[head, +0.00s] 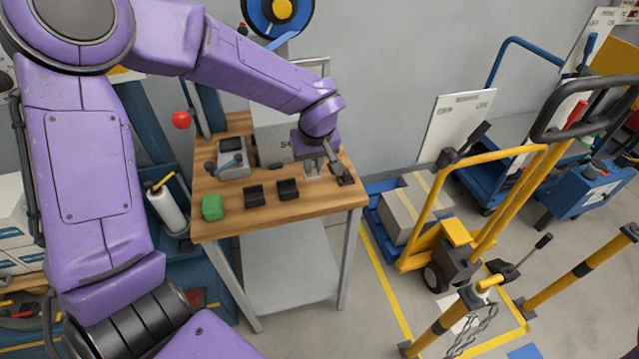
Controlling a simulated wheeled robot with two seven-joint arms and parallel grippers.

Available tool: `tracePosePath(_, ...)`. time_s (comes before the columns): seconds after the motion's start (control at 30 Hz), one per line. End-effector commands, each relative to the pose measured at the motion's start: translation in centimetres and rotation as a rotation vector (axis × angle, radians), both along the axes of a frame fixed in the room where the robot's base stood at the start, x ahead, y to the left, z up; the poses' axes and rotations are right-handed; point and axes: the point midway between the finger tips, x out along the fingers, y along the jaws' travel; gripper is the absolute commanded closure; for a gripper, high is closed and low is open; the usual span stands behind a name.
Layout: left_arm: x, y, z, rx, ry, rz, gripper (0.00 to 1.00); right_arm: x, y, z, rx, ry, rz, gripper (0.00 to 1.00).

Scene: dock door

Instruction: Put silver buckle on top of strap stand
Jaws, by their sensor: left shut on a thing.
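My left gripper (315,164) reaches down from above at the right part of the wooden bench. It is shut on a small silvery thing, which looks like the silver buckle (314,168), though the fingers partly cover it. A dark grey piece (342,175) shows just right of the fingers at the bench's right edge; I cannot tell exactly what it is. Two small black stands sit left of the gripper, one nearer (288,189) and one farther left (254,195). I cannot tell which is the strap stand. My right gripper is out of view.
The bench (275,217) also holds a grey device with a blue lever (232,160), a green block (212,207) and a pale box (275,143) at the back. A red ball knob (181,120) stands left. A yellow trolley (440,240) is at right. The bench front is clear.

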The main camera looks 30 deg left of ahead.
Motion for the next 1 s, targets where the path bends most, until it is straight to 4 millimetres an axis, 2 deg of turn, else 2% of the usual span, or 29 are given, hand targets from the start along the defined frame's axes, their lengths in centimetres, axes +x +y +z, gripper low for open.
tracePosePath(0.23, 2.5, -0.1, -2.9, 0.003, 0.002, 0.001, 1.0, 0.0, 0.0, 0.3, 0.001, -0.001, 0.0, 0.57)
tracePosePath(0.4, 2.4, -0.1, -5.6, 0.002, 0.002, 0.0, 1.0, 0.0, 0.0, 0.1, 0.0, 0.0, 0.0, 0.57)
tracePosePath(0.77, 2.4, -0.1, -6.1, -0.001, 0.001, 0.0, 1.0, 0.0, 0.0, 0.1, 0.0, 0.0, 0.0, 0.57)
tracePosePath(0.8, 2.4, -0.1, -6.1, 0.0, 0.0, 0.001, 0.72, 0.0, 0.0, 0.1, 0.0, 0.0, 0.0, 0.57)
tracePosePath(0.83, 2.4, -0.1, -6.0, 0.0, 0.0, 0.0, 0.62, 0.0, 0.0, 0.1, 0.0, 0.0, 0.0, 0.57)
tracePosePath(0.87, 2.4, -0.1, -6.0, 0.0, 0.0, 0.0, 0.56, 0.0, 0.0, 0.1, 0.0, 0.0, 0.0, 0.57)
tracePosePath(1.0, 2.4, -0.1, -6.0, 0.001, 0.001, 0.0, 0.56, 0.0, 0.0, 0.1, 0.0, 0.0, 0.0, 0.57)
